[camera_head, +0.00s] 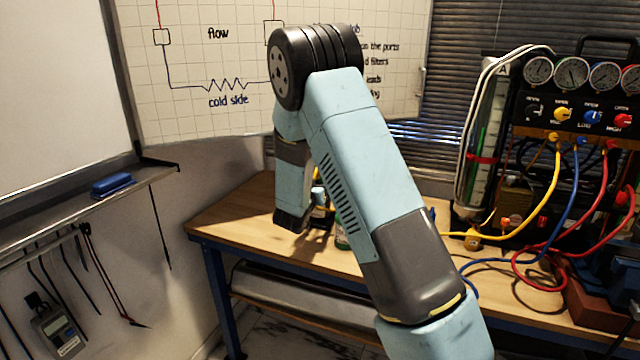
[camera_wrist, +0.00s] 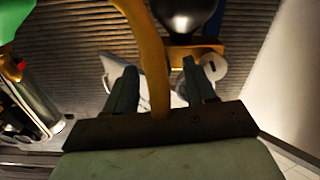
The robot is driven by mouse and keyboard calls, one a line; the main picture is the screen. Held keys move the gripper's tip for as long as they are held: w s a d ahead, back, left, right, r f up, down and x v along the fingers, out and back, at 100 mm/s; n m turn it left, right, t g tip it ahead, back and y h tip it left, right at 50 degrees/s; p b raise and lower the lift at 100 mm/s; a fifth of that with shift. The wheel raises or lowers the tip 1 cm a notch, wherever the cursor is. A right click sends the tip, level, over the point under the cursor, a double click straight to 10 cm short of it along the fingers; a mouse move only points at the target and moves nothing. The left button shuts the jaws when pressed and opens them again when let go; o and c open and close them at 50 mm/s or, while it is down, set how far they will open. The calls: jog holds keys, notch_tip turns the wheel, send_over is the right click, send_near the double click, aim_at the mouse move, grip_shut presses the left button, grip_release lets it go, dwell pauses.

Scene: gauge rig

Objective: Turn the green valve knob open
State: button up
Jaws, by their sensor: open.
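I cannot pick out a green valve knob for certain. A bright green rounded part (camera_wrist: 14,18) is cut off at the top left of the wrist view; I cannot tell if it is the knob. In the head view a small green patch (camera_head: 342,240) shows beside my arm, mostly hidden. My gripper (camera_wrist: 159,68) is open in the wrist view, its two dark fingers apart. A yellow hose-like strip (camera_wrist: 153,60) crosses between them; I cannot tell its depth. A dark round part (camera_wrist: 185,14) and a pale disc (camera_wrist: 213,67) lie beyond the fingers.
The wooden bench (camera_head: 240,210) holds a gauge manifold (camera_head: 570,108) with yellow, blue and red knobs at right. Yellow (camera_head: 553,185), blue (camera_head: 572,205) and red hoses (camera_head: 602,190) loop across the bench. A clear cylinder (camera_head: 485,140) stands left of the manifold. The bench's left end is bare.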

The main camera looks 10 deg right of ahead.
jog(key=shift+x, duration=0.9)
